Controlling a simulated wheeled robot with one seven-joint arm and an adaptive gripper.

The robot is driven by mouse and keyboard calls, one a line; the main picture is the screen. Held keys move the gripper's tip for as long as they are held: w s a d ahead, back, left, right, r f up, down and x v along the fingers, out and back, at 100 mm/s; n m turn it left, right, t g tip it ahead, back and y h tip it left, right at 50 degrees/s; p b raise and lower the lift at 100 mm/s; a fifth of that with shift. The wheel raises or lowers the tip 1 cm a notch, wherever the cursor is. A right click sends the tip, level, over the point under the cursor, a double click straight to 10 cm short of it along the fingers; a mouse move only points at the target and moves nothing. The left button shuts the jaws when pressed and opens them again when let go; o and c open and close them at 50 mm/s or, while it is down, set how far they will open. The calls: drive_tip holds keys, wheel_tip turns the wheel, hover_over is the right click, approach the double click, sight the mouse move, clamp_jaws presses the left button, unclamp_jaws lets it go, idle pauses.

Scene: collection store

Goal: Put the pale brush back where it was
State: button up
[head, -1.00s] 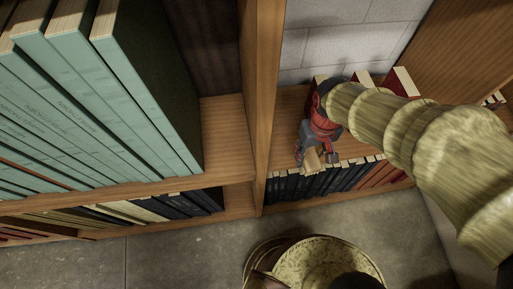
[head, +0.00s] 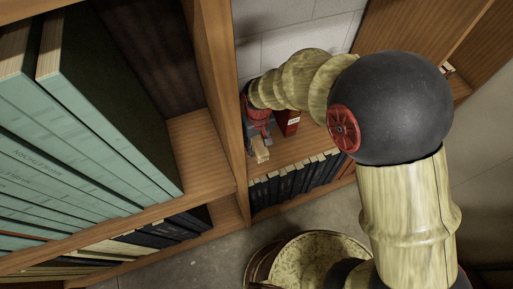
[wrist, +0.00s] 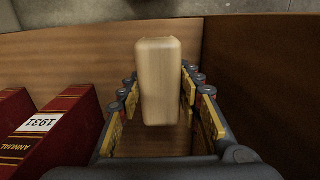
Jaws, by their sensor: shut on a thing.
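The pale brush (wrist: 158,80) shows in the wrist view as a plain, light wooden block with rounded edges. My gripper (wrist: 160,100) is shut on it, with yellow-padded fingers on both sides. In the head view my gripper (head: 259,140) is inside the right shelf bay, close to the upright on its left. The brush (head: 261,151) sticks out from it towards the shelf's front edge. I cannot tell whether the brush touches the shelf board (head: 290,150). Its far end is hidden behind the gripper.
Red volumes, one labelled 1931 (wrist: 42,122), stand left of the gripper in the wrist view. The wooden upright (head: 226,90) divides the bays. Large green books (head: 75,130) fill the left bay. Dark books (head: 295,180) line the shelf below. A round container (head: 310,255) is at the bottom.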

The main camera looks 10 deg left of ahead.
sight(257, 140)
drive_tip(key=shift+w+a+f, duration=0.35)
drive_tip(key=shift+w+f, duration=0.05)
drive_tip(key=shift+f, duration=1.7)
drive_tip(key=shift+f, duration=0.15)
drive_tip(key=o, duration=1.1)
wheel_tip(257, 140, up, 12)
drive_tip(key=shift+r, duration=0.15)
